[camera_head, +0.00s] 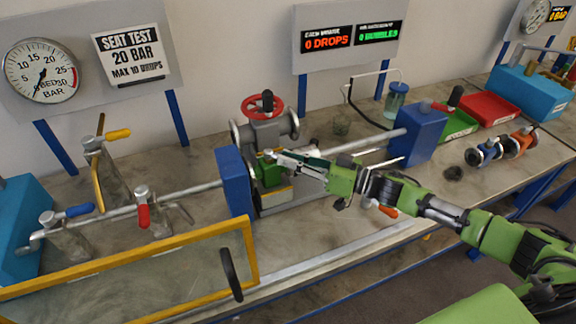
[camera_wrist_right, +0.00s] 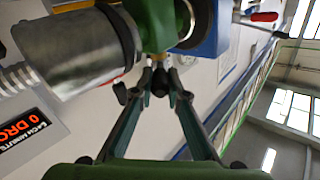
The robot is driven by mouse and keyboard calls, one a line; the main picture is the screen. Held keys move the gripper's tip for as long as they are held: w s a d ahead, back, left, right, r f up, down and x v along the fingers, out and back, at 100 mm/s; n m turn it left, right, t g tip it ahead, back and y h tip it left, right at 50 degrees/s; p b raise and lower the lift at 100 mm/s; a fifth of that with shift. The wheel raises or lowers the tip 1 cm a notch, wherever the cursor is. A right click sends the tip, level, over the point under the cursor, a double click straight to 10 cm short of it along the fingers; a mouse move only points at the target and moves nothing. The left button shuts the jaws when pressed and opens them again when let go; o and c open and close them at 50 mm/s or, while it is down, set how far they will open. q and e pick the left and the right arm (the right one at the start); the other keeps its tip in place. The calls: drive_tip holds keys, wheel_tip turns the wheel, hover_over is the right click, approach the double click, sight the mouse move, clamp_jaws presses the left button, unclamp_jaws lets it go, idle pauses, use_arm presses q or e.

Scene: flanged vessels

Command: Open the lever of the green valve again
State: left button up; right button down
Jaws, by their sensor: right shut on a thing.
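The green valve (camera_head: 268,172) is clamped between two blue end plates on the bench in the head view. Its green body (camera_wrist_right: 155,22) also fills the top of the right wrist view. My right gripper (camera_head: 274,156) reaches in from the right to the top of this valve. In the right wrist view its two fingers (camera_wrist_right: 161,78) converge on a small dark piece beside the green body, which looks like the lever. The fingers hide most of the lever, so I cannot tell its angle. My left gripper is not in view.
A grey valve with a red handwheel (camera_head: 267,107) stands just behind. A yellow-framed guard (camera_head: 130,275) is at the front left. Smaller levers, blue (camera_head: 80,210), red (camera_head: 144,216) and yellow (camera_head: 118,134), stand left. A green tray (camera_head: 460,124) and red tray (camera_head: 488,108) sit right.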

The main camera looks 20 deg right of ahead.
drive_tip(key=shift+w+d+f+n+g+y+b, duration=0.1)
drive_tip(key=shift+w+d+n+g+y+b, duration=0.1)
drive_tip(key=shift+n+g+y+b, duration=0.25)
drive_tip(key=shift+w+d+n+g+y+b, duration=0.15)
drive_tip(key=shift+n+g+y+b, duration=0.15)
drive_tip(key=shift+g, duration=0.25)
drive_tip(key=c, duration=2)
unclamp_jaws()
drive_tip(key=shift+a, duration=0.1)
